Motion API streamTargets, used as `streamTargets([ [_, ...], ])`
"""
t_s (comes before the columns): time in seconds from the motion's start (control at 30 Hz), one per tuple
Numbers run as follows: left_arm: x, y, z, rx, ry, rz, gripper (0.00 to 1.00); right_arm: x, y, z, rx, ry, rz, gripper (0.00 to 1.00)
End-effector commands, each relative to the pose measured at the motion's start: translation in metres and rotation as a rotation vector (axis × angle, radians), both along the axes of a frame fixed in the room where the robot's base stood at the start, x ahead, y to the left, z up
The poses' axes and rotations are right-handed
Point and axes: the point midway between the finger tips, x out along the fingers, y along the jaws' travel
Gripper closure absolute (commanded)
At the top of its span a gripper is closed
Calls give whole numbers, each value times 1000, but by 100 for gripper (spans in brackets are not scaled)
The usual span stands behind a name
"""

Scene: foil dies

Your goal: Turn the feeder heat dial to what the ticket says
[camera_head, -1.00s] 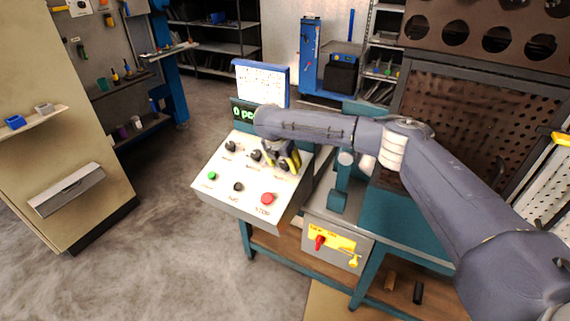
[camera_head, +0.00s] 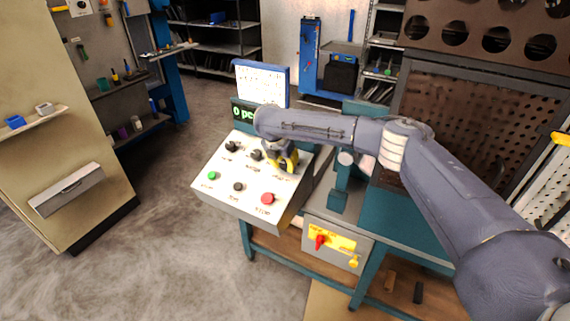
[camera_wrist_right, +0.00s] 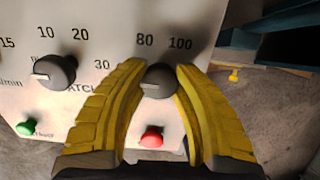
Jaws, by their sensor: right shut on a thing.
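The control panel (camera_head: 218,190) is a white sloped box with black dials and buttons. My right gripper (camera_head: 288,163) is over the rightmost dial of the upper row. In the right wrist view the yellow fingers of my right gripper (camera_wrist_right: 160,82) are shut on this dark dial (camera_wrist_right: 158,80), one on each side. The marks 80 and 100 show above the dial; its own name label is hidden. A white ticket board (camera_head: 262,84) with a blue frame stands behind the panel; its print is too small to read. My left gripper is not in view.
A second dial (camera_wrist_right: 56,72) sits left of the gripped one, with marks 10, 20 and 30. A red button (camera_wrist_right: 152,138) and a green button (camera_wrist_right: 26,128) lie below. A display (camera_head: 243,112) stands behind the panel.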

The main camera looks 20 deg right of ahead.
Motion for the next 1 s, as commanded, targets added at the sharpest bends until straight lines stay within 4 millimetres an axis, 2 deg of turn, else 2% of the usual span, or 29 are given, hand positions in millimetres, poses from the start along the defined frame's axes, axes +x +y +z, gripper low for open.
streamTargets([
  [0.37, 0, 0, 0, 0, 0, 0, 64, 1, -1, 1, 22, -26, -106, 100],
  [1.0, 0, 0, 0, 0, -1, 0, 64, 0, -3, 0, 147, -151, -654, 100],
])
